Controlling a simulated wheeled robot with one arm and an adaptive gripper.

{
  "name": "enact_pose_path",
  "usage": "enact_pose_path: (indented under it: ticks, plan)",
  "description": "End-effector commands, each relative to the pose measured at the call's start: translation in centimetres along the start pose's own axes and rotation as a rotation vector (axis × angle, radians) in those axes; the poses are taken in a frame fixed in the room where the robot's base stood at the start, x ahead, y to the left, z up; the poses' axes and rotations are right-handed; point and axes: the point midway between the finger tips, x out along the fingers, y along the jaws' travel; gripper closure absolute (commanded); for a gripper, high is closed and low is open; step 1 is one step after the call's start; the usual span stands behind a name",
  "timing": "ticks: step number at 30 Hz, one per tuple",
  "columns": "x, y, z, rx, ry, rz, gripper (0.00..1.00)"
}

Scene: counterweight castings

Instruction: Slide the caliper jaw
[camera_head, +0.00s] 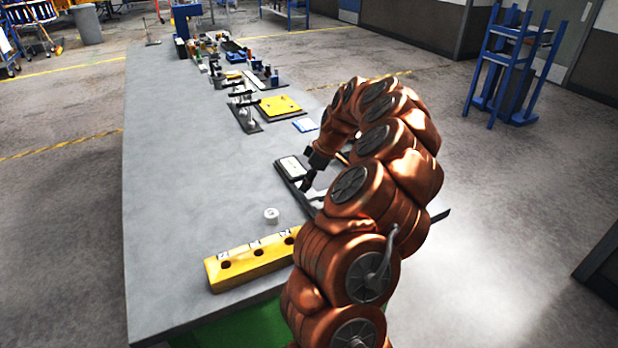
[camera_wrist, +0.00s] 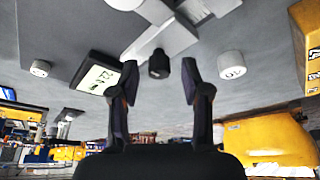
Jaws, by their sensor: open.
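The caliper shows in the wrist view as a pale grey metal body (camera_wrist: 165,32) with a black-framed display (camera_wrist: 98,79) at its left. A small black knob (camera_wrist: 159,62) sticks out from it. My gripper (camera_wrist: 159,72) is open, with one finger on each side of the knob and visible gaps to both. I cannot tell the fingertips' exact depth relative to the knob. In the head view, my gripper (camera_head: 306,186) is low over the dark-framed item with a pale panel (camera_head: 290,167), and my arm hides much of this area.
A yellow block with holes (camera_head: 240,262) lies on the grey table (camera_head: 190,190) at the front. A white cylinder (camera_head: 271,214) stands behind it. A white round piece (camera_wrist: 232,65) lies right of my fingers. Parts and a yellow plate (camera_head: 280,105) stand farther back. The table's left side is clear.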

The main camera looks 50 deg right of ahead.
Motion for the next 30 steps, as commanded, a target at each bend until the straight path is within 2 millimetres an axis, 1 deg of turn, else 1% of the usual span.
enact_pose_path:
  ticks: [3, 4, 17, 30]
  plan:
    - [-0.01, 0.03, 0.01, 0.000, 0.000, 0.001, 0.53]
    - [-0.01, 0.03, 0.01, 0.000, 0.000, 0.001, 0.55]
    - [-0.03, 0.04, 0.01, 0.000, 0.000, 0.001, 1.00]
    - [-0.03, 0.03, 0.01, 0.000, -0.001, 0.000, 1.00]
